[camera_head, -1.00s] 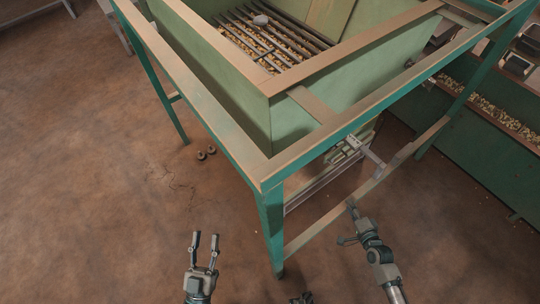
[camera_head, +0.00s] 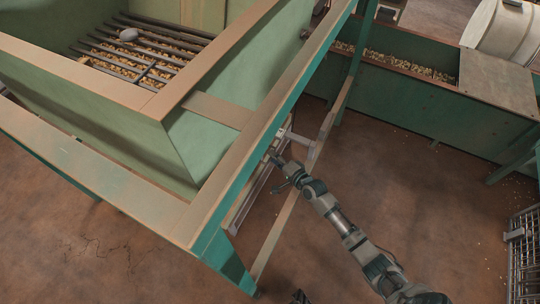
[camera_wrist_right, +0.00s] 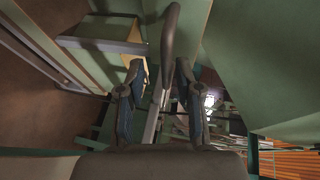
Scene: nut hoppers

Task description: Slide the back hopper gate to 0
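The green hopper (camera_head: 180,130), with a bar grate (camera_head: 140,52) over nuts, stands in a green frame (camera_head: 215,215). Pale metal rails (camera_head: 250,200) show under the frame's near side; the gate itself is mostly hidden there. My right gripper (camera_head: 275,158) reaches in beside the frame rail, close to these metal parts. In the right wrist view, its two fingers (camera_wrist_right: 160,72) are apart. A curved grey bar, seemingly a handle (camera_wrist_right: 170,32), stands between and beyond them; I cannot tell whether they touch it.
A long green trough (camera_head: 400,95) with nuts runs at the back right, a pale drum (camera_head: 500,30) beside it. A wire crate (camera_head: 522,255) stands at the right edge. A lower frame bar (camera_head: 275,240) runs near my right arm. The floor to the right is largely clear.

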